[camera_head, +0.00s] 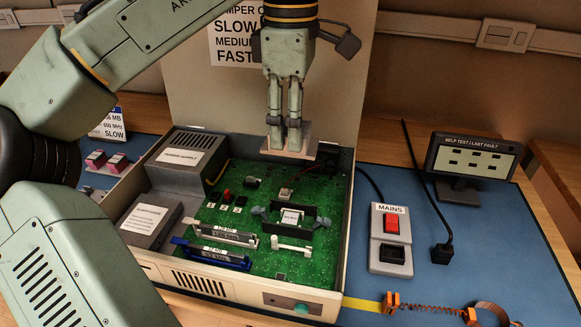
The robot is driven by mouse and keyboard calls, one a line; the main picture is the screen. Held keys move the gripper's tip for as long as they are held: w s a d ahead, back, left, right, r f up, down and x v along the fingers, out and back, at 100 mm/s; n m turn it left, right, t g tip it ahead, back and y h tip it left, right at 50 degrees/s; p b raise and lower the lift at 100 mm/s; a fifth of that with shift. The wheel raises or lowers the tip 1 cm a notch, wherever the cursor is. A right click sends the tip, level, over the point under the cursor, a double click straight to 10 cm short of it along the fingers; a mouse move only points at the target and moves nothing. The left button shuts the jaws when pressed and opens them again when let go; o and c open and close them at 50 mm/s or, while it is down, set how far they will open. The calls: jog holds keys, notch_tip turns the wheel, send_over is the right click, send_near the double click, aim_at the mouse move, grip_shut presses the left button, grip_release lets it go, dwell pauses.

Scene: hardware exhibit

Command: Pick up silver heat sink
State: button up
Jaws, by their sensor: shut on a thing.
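My gripper (286,146) points straight down over the back of the open computer case (340,235). Its two fingers are close together and shut on a flat, pale silver piece, the silver heat sink (305,146). The fingers hide its middle, and its plate shows on both sides of them. It appears held above the green circuit board (232,214), near the case's back wall. In the middle of the board, a white-labelled chip (291,217) sits in a dark socket frame with grey-blue levers at its side.
A power supply box (185,158) and a labelled drive box (150,220) fill the case's left side. Memory modules (222,234) stand at the front. Right of the case are a mains switch (390,238), a test display (472,160), a cable plug (441,254) and an orange coil (435,309).

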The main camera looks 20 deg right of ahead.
notch_tip(320, 180, up, 11)
jog(key=p, duration=0.6)
jog(key=shift+r, duration=0.2)
